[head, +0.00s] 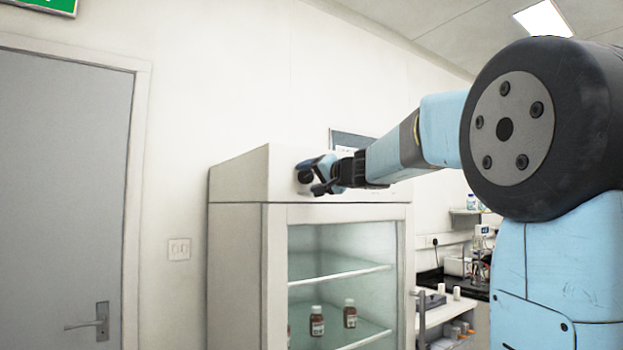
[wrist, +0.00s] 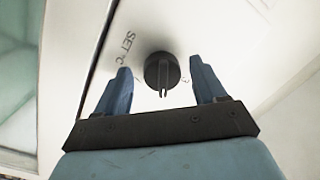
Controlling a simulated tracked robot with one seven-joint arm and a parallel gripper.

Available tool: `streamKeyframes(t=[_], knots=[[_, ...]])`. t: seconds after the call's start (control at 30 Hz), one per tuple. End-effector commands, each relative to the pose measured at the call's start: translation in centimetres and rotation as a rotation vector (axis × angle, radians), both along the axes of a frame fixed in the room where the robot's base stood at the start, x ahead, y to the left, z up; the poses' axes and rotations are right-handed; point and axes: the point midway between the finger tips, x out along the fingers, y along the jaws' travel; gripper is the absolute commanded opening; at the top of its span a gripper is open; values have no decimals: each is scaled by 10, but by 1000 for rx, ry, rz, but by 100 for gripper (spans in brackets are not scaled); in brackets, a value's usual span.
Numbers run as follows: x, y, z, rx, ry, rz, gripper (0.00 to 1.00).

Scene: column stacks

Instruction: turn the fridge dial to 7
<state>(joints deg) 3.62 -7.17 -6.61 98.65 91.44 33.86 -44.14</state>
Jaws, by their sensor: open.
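The fridge (head: 237,240) is a pale cabinet with a glass front, left of centre in the head view. Its dial (wrist: 161,70) is a round dark knob with a ridge, on the light top panel in the wrist view. "SET °C" is printed beside it; a small mark, perhaps a 3, shows to its right. Other numbers are hidden or unreadable, so the dial's setting cannot be told. My gripper (wrist: 163,88) is open, with its two blue fingers on either side of the dial, apart from it. In the head view my gripper (head: 310,178) is at the fridge's upper panel and mostly covers the dial.
Small brown bottles (head: 317,320) stand on a shelf behind the glass. A grey door (head: 62,180) is at the left, with a wall switch (head: 179,249) beside it. A cluttered bench (head: 455,280) lies right of the fridge, partly behind my arm.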

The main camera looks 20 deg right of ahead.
Motion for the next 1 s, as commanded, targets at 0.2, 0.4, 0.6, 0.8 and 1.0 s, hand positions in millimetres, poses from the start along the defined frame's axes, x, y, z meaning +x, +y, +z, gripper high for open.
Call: streamKeyframes(t=[0.2, 0.4, 0.6, 0.8, 1.0], knots=[[0, 1, 0, 0, 0, 1, 53], [0, 0, 0, 0, 0, 1, 34], [0, 0, -1, 0, 1, 1, 15], [0, 0, -1, 10, 4, 0, 15], [0, -1, -1, 75, 26, -1, 15]])
